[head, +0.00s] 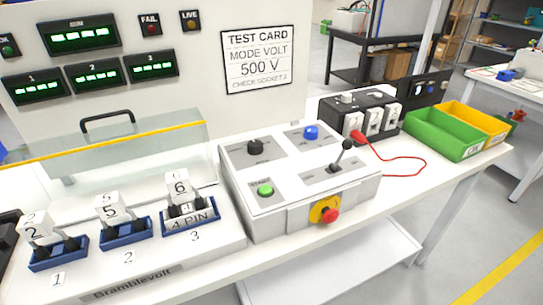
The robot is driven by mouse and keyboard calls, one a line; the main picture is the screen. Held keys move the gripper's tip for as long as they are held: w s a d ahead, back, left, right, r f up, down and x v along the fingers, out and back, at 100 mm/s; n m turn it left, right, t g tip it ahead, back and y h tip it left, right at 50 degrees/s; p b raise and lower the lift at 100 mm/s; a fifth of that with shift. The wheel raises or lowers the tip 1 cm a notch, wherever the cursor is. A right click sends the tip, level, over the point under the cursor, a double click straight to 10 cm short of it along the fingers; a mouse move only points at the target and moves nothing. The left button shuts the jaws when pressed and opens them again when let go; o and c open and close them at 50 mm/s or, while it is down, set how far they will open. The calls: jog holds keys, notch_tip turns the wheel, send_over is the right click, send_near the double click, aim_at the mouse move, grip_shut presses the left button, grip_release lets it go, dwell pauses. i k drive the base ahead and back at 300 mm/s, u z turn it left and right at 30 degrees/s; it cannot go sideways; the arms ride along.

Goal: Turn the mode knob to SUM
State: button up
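A white control box (305,190) stands on the bench in the middle of the head view. A black knob (255,147) sits at its back left and a blue knob (310,132) at its back right. The labels beside both knobs are too small to read, so I cannot tell which is the mode knob or where either points. A green button (265,190), a lever (343,152) with a dark ball end, and a red stop button (329,214) on yellow are also on this box. My gripper is not in view.
A test card (257,60) reads "MODE VOLT 500 V". Numbered plugs stand in blue sockets (125,232) at left, before a clear cover (110,150). A black box (365,110) with a red lead (410,157), a green bin (445,135) and a yellow bin (480,119) stand right.

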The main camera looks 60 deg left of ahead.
aim_at(255, 147)
jog(key=u, duration=1.85)
